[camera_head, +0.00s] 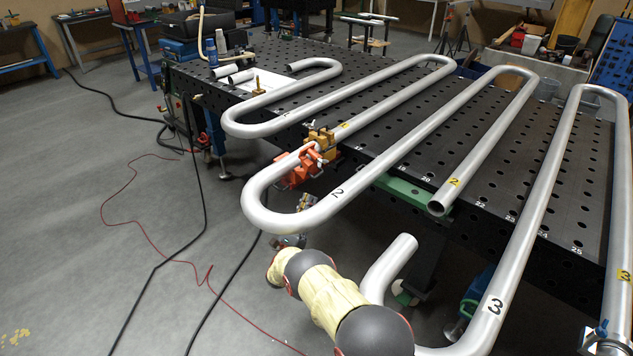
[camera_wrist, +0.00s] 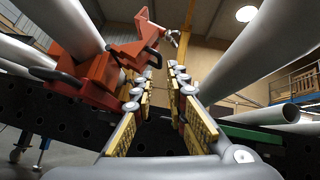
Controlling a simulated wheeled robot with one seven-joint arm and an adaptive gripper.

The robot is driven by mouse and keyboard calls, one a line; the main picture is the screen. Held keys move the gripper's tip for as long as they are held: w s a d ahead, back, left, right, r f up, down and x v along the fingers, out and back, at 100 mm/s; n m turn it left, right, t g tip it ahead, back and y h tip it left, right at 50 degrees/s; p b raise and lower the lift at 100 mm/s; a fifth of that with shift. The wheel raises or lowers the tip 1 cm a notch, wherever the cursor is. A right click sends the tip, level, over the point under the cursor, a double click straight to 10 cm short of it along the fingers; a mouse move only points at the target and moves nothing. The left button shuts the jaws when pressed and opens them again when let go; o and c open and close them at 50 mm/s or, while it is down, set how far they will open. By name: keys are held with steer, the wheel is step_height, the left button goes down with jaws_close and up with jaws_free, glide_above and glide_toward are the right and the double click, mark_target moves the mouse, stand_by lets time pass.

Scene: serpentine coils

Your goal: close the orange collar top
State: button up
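The orange collar (camera_head: 297,172) sits at the pipe bend near the table's front edge, beside a yellow-tan block (camera_head: 320,141). In the wrist view the collar (camera_wrist: 88,62) fills the upper left, with one pipe running by it. Its upper orange piece (camera_wrist: 138,36) sticks out at an angle toward the top middle, and a gap shows between its parts. The left finger overlaps the collar's edge; contact cannot be told.
Long bent grey pipes (camera_head: 341,200) lie over the black perforated table (camera_head: 480,150) and overhang its front edge. A short bent pipe end (camera_head: 392,262) rises close to the right of my arm. The floor (camera_head: 60,220) at left is open, with cables across it.

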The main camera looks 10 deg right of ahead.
steer(key=b+x, duration=0.1)
steer(key=x, duration=0.6)
steer(key=shift+w+b, duration=0.2)
steer(key=shift+b, duration=0.2)
steer(key=shift+d+r, duration=0.15)
steer(key=shift+c, duration=0.5)
jaws_close()
steer(key=shift+y, duration=0.3)
